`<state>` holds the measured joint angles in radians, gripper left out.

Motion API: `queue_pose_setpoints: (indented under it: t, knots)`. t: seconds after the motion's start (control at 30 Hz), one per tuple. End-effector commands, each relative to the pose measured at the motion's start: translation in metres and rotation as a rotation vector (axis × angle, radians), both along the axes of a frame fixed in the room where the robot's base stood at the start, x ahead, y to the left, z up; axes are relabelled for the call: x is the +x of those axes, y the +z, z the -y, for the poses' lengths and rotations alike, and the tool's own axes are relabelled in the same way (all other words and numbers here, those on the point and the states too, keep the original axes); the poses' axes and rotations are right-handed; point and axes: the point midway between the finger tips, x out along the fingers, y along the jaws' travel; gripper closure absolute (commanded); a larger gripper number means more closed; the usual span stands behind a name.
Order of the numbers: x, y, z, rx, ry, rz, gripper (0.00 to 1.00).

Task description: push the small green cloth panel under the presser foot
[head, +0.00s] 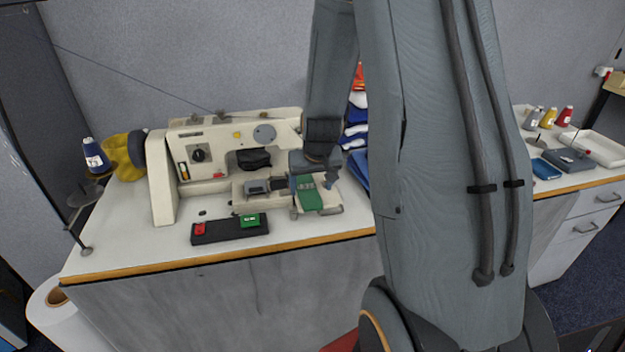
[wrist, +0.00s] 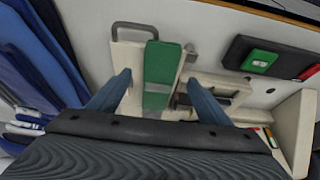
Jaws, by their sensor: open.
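The small green cloth panel (head: 310,197) lies on a cream plate (head: 326,208) at the right end of the sewing machine (head: 163,190). It also shows in the wrist view (wrist: 161,64) as an upright green strip on the plate (wrist: 127,57). My gripper (head: 313,183) is open above the panel. In the wrist view my gripper's blue fingers (wrist: 158,82) appear on either side of the strip, apart from each other. I cannot tell their exact height over the cloth. The presser foot cannot be made out clearly; dark and grey parts (head: 262,186) sit left of the panel.
A black switch box (head: 230,232) with a red and a green button stands at the table's front edge. Folded blue and white cloths (head: 355,130) are stacked behind my arm. A blue thread cone (head: 95,155) and yellow cloth (head: 118,158) are at the left.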

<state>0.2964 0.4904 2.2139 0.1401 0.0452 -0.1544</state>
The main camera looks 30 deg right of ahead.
Motion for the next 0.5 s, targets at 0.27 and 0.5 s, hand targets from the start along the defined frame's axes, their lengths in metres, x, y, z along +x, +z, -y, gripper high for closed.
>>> queue_pose_setpoints:
  t: [0.27, 0.5]
  knots:
    - [0.012, -0.032, 0.003, -0.001, 0.0, 0.0, 0.28]
    - [0.014, -0.036, 0.004, -0.001, 0.001, 0.0, 0.28]
